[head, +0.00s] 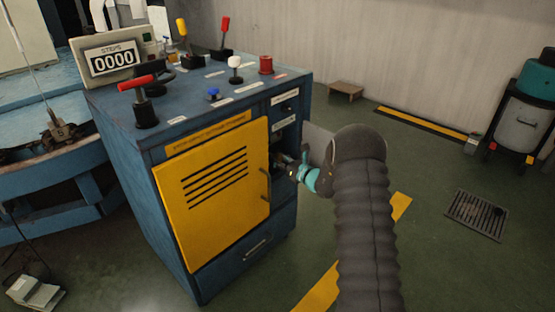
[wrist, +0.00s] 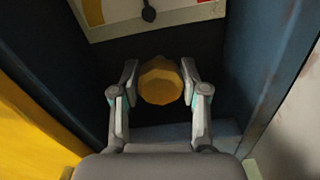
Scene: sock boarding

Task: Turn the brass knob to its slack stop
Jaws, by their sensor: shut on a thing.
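The brass knob (wrist: 160,82) is a faceted, yellow-gold knob inside a dark recess in the wrist view. My gripper (wrist: 160,88) has one finger on each side of the knob and is shut on it. In the head view my gripper (head: 291,164) reaches into the opening at the right side of the blue cabinet (head: 143,176). The knob is hidden there by the gripper and arm. A white gauge (wrist: 150,18) with a black pointer, a red part and a yellow part sits above the knob, cut off by the frame's top edge.
A yellow louvred door (head: 215,225) stands left of the recess. Blue walls (wrist: 265,65) flank the knob closely. Floor to the right is open up to a drain grate (head: 480,214).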

